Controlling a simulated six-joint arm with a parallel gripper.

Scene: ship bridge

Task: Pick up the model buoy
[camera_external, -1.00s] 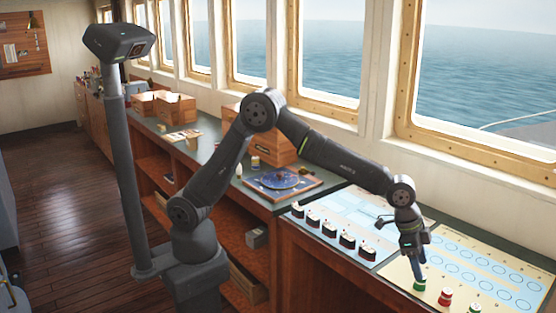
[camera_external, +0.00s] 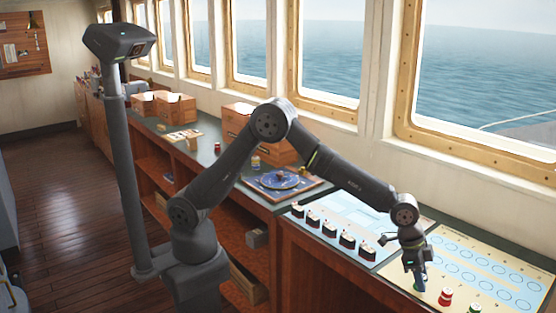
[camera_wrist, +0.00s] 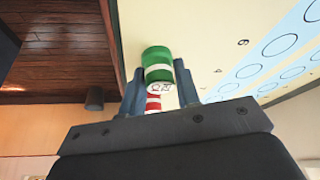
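A green model buoy with a white band (camera_wrist: 157,62) shows in the wrist view between the tips of my gripper's two fingers. The fingers stand apart on either side of it, and I cannot see them pressing on it. A red-and-white striped piece (camera_wrist: 153,103) shows lower between the fingers; I cannot tell whether it belongs to the same buoy. In the external view my gripper (camera_external: 417,274) points down at the green buoy (camera_external: 420,284), which stands on the cream chart panel and is partly hidden. A red buoy (camera_external: 446,296) and another green one (camera_external: 474,308) stand to the right.
The cream panel (camera_external: 445,240) has rows of blue circles and numbers. Several black-and-white pieces (camera_external: 329,229) stand on the blue panel to the left. A round blue board (camera_external: 280,178) and wooden boxes lie farther back. Windows line the counter's far side.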

